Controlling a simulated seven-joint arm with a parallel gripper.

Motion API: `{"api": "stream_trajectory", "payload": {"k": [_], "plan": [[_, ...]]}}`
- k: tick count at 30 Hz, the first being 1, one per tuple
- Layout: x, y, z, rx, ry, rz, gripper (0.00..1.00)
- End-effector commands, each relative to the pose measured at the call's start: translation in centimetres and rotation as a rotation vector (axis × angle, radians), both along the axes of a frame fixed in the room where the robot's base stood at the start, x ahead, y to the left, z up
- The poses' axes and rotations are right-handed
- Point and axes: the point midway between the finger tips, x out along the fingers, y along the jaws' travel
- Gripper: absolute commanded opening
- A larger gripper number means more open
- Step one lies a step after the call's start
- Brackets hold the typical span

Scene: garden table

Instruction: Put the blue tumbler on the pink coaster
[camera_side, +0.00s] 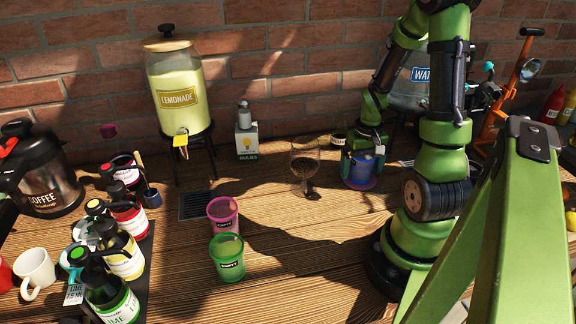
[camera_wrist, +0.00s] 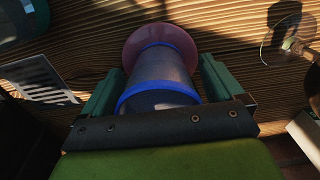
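The blue tumbler (camera_side: 361,168) stands upright at the back right, beneath my gripper (camera_side: 364,153). In the wrist view the tumbler (camera_wrist: 162,76) has a blue rim and a greyish, see-through body. It is between the two fingers of my gripper (camera_wrist: 160,86). The fingers are very close to its sides, but I cannot tell whether they press on it. The pink coaster (camera_wrist: 140,38) is a round disc around the tumbler's far end, and its edge shows under the tumbler in the side view (camera_side: 366,186). The tumbler looks to be on the coaster; the contact itself is hidden.
A wine glass (camera_side: 304,167) stands just left of my gripper. A pink cup (camera_side: 223,216) and a green cup (camera_side: 227,258) stand nearer the front. A lemonade dispenser (camera_side: 177,90) stands at the back. The wooden table right of the cups is clear.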

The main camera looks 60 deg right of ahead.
Motion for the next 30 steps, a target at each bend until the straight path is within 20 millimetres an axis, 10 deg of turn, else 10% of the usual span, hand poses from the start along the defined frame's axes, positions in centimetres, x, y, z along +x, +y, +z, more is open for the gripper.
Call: {"api": "stream_trajectory", "payload": {"k": [11,30], "plan": [[0.1,-0.1,0.7,-0.004,-0.003,0.002,0.94],[0.0,0.0,11.8,-0.002,-0.002,0.001,0.94]]}}
